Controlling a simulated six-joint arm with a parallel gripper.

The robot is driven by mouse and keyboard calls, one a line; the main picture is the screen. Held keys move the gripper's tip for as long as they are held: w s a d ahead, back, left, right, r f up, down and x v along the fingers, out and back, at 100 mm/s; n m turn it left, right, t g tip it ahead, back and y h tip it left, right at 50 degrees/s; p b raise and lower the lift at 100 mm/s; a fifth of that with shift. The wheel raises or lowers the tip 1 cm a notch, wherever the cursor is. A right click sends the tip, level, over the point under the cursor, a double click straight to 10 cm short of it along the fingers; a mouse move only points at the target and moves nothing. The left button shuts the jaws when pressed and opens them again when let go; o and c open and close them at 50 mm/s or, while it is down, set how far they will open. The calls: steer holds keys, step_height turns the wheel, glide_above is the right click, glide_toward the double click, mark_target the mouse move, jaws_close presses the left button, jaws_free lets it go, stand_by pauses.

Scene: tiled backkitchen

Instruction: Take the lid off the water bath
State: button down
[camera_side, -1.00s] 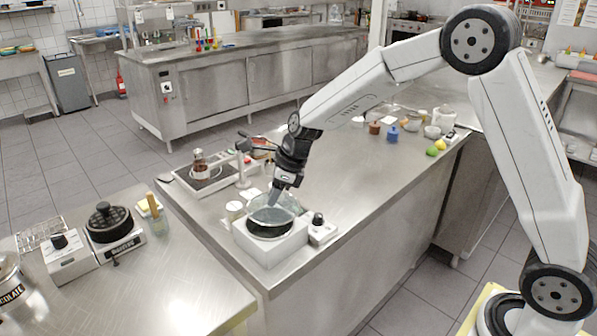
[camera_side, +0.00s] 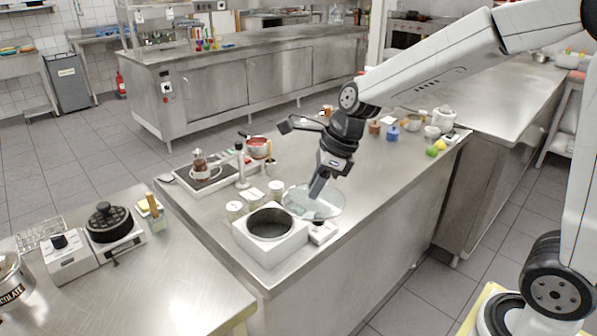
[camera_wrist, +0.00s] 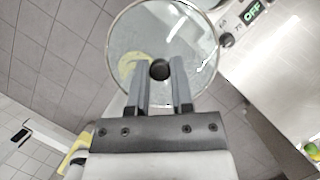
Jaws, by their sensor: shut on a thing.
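The water bath (camera_side: 268,252) is a white square box with a round dark opening, near the front corner of the steel counter. Its opening is uncovered. The lid (camera_side: 328,207) is a clear round glass disc with a dark knob. My gripper (camera_side: 316,194) is shut on the knob and holds the lid in the air, to the right of the opening and above the bath's control box (camera_side: 322,234). In the wrist view the lid (camera_wrist: 128,40) spreads beyond my gripper (camera_wrist: 160,72), with the knob between the fingertips. That view also shows the control box's display reading OFF.
White jars (camera_side: 235,210) stand just behind the bath. A hotplate (camera_side: 200,176) with a glass vessel, a stand and a red pot (camera_side: 258,148) are farther back. Bare steel counter (camera_side: 385,180) lies to the right, with blue, yellow and green items at its far end.

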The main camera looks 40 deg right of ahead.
steer(key=shift+s+r, duration=0.25)
steer(key=shift+s, duration=0.25)
steer(key=shift+d, duration=0.15)
steer(key=shift+w+d+f, duration=0.15)
steer(key=shift+d+f, duration=0.1)
steer(key=shift+d, duration=0.25)
steer(key=d+f, duration=0.2)
steer(key=d, duration=0.6)
steer(key=d+f, duration=0.3)
steer(key=d, duration=0.4)
steer(key=shift+d+f, duration=0.3)
steer(key=shift+d, duration=0.1)
steer(key=w+d+f, duration=0.1)
steer(key=w+f, duration=0.1)
steer(key=w, duration=0.2)
steer(key=w+d+f, duration=0.1)
steer(key=w+f, duration=0.2)
steer(key=w, duration=0.1)
steer(key=w+d+f, duration=0.1)
steer(key=w+f, duration=0.2)
steer(key=w, duration=0.1)
steer(key=shift+w+f, duration=0.6)
steer(key=shift+f, duration=0.05)
